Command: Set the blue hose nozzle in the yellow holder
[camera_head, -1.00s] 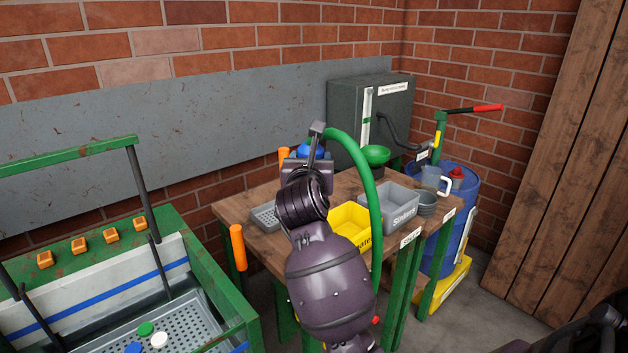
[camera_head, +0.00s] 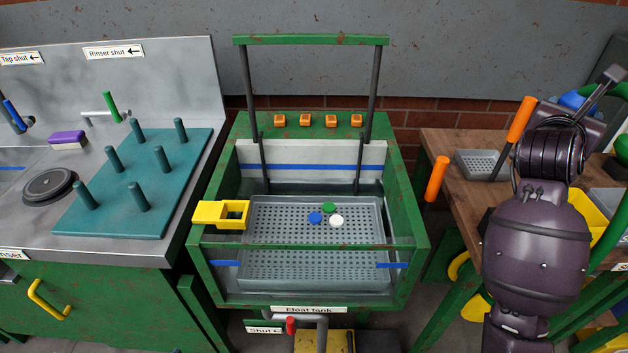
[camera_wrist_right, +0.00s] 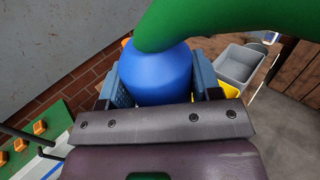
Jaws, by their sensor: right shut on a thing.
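The blue hose nozzle (camera_wrist_right: 160,76) sits between the two blue-grey fingers of my right gripper (camera_wrist_right: 162,84), which is shut on it. In the head view the right gripper (camera_head: 583,104) is at the right, above the wooden table, and a bit of the blue nozzle (camera_head: 571,99) shows past it. A green hose (camera_wrist_right: 215,18) runs from the nozzle. The yellow holder (camera_head: 207,214) is a bracket with a square opening on the left rim of the float tank, well left of the right gripper. The opening looks empty. My left gripper is not in view.
The float tank (camera_head: 410,240) has a green frame (camera_head: 310,40) standing over it, and a perforated tray with blue, green and white discs. Left is a counter with a teal peg board (camera_head: 135,200). Orange handles (camera_head: 437,180) stand by the wooden table (camera_head: 455,145).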

